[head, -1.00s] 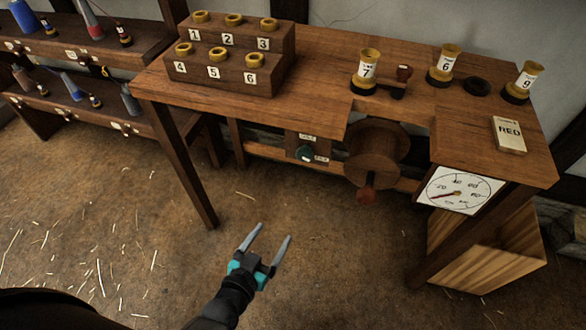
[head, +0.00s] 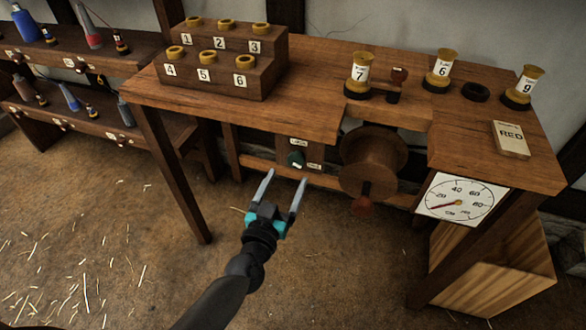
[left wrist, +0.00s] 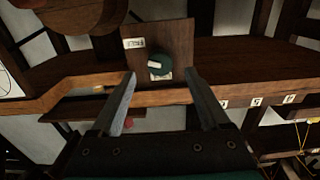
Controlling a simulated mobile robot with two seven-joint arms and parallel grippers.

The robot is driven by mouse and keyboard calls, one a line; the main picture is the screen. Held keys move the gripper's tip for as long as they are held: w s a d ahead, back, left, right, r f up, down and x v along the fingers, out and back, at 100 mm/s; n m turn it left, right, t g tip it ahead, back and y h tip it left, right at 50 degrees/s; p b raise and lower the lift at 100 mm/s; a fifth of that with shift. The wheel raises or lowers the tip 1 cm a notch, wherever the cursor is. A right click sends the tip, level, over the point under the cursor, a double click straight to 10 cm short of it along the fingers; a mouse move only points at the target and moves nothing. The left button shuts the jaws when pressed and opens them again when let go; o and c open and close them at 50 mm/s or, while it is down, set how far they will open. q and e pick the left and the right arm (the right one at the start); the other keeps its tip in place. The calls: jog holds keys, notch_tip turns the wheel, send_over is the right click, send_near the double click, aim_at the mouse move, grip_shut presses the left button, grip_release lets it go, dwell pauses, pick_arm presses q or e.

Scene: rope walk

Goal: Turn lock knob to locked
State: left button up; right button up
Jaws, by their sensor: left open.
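The lock knob (head: 297,159) is a round dark green knob with a pale mark, set on a wooden panel (head: 312,150) under the table's front edge. Small white labels sit above it and to its right in the head view; I cannot read them surely. My left gripper (head: 286,178) is open and empty, just below and in front of the knob, apart from it. In the left wrist view the knob (left wrist: 160,64) lies ahead, between and beyond the open fingers (left wrist: 166,88). My right gripper is in neither view.
A wooden reel (head: 372,160) with a red-brown handle (head: 362,205) is right of the knob. A dial (head: 460,199) hangs farther right. The workbench (head: 310,105) overhangs the panel, and a rail (head: 262,166) runs beside it. A table leg (head: 170,175) stands left.

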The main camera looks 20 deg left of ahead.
aim_at(294, 164)
pick_arm(q)
jog(key=shift+w+d+b, duration=0.15)
jog(key=shift+w+b, duration=0.45)
jog(key=shift+w, duration=2.15)
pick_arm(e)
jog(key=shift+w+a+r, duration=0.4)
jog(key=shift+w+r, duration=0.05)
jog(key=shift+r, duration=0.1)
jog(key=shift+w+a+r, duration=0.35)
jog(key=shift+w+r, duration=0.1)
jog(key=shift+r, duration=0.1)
pick_arm(q)
jog(key=shift+c, duration=0.2)
grip_shut()
